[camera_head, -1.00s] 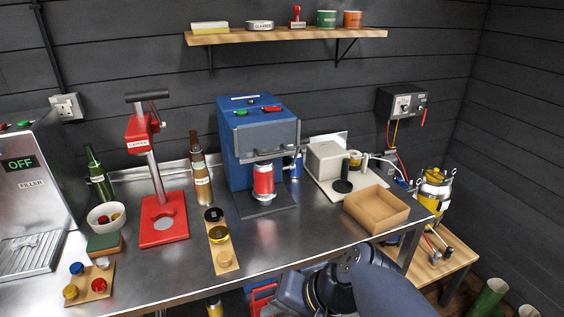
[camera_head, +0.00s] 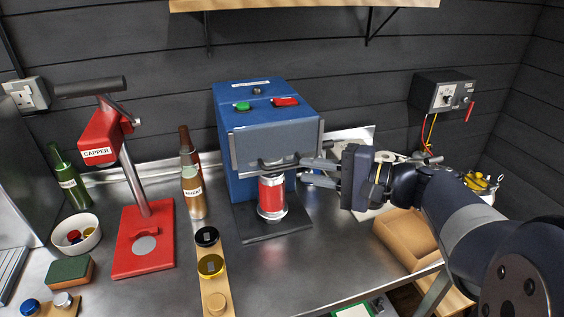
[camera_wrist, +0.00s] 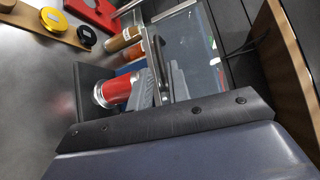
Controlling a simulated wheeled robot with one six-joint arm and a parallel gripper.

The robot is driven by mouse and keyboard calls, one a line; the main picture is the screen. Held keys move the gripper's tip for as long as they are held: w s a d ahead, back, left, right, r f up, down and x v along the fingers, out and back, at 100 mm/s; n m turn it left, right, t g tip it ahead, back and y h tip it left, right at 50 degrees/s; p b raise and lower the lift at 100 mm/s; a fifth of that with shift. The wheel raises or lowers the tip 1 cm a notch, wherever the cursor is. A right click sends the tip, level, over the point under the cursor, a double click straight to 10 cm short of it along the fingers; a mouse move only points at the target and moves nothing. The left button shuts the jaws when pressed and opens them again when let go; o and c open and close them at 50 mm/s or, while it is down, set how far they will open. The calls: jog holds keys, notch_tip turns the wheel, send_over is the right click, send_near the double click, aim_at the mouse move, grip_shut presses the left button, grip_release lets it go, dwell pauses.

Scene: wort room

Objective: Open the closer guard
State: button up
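The closer (camera_head: 225,120) is a blue machine with a green and a red button on top. Its guard (camera_head: 275,140) is a grey panel with a metal frame, hanging down over the upper front. A bar runs along its lower edge. A red can (camera_head: 271,195) stands upright below it, and also shows in the wrist view (camera_wrist: 116,90). My gripper (camera_head: 303,170) is at the guard's lower right, fingers apart and pointing left. In the wrist view the fingers (camera_wrist: 160,88) are close to the dark guard bar (camera_wrist: 157,60); I cannot tell whether they touch it.
A red capper (camera_head: 150,240) and bottles (camera_head: 192,190) stand left of the closer. A wooden strip with lids (camera_head: 213,285) lies in front. A cardboard box (camera_head: 405,235) sits below my arm. A shelf (camera_head: 300,5) hangs above.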

aim_at(283, 166)
jog(key=p+x, duration=0.1)
jog(key=x, duration=0.6)
jog(key=shift+a+f, duration=0.1)
jog(key=shift+a, duration=0.05)
jog(key=shift+c, duration=0.2)
grip_shut()
